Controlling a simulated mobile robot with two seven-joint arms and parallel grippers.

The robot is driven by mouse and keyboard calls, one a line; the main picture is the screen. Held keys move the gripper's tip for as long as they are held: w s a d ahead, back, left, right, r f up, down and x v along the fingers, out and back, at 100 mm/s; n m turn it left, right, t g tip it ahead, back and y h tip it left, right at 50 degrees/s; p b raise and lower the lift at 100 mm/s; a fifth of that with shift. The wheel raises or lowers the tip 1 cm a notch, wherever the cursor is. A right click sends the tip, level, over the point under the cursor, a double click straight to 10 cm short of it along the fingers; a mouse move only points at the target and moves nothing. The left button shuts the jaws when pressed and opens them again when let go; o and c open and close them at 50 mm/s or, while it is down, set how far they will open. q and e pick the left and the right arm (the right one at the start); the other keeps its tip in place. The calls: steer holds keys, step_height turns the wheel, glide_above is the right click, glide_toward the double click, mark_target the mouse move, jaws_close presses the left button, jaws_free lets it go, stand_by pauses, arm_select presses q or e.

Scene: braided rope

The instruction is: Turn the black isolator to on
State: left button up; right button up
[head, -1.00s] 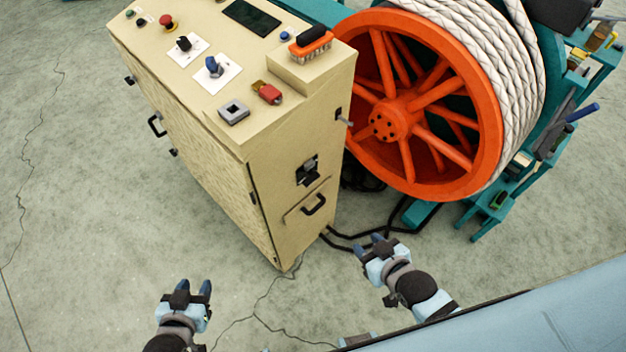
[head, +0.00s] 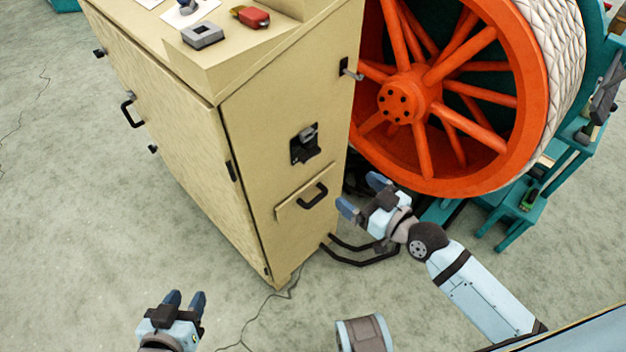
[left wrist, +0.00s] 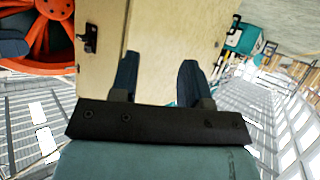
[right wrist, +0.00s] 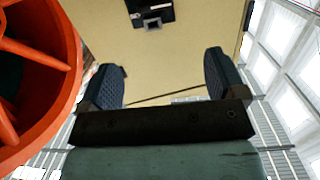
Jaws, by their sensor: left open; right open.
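The black isolator (head: 304,145) is a small black plate with a grey handle on the narrow side face of the beige cabinet (head: 235,125), above a black pull handle (head: 314,195). It also shows in the left wrist view (left wrist: 90,38) and at the top edge of the right wrist view (right wrist: 150,12). I cannot tell its setting. My right gripper (head: 362,195) is open and empty, below and to the right of the isolator, apart from it. My left gripper (head: 185,300) is open and empty, low at the left, in front of the cabinet.
An orange spoked reel (head: 405,100) wound with white rope stands close at the cabinet's right. Black cables (head: 365,258) run on the floor by the cabinet's base. Floor to the left is clear.

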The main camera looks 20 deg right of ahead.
mark_target(313, 156)
steer(key=shift+n+t+y, duration=0.3)
steer(key=shift+y, duration=0.2)
steer(key=b+x, duration=0.1)
steer(key=x, duration=0.3)
steer(key=f+b+x, duration=0.1)
steer(key=b+x, duration=0.1)
steer(key=x, duration=0.3)
steer(key=d+b+x, duration=0.1)
steer(key=x, duration=0.4)
steer(key=shift+w+f, duration=0.35)
steer(key=shift+w, duration=0.05)
steer(key=shift+w+a, duration=0.25)
steer(key=shift+w, duration=0.2)
arm_select(q)
steer(key=shift+w+d+f+t+h, duration=0.4)
steer(key=shift+w+d+f, duration=0.1)
steer(key=shift+d+f, duration=0.25)
steer(key=shift+a+f, duration=0.1)
arm_select(e)
steer(key=c, duration=0.9)
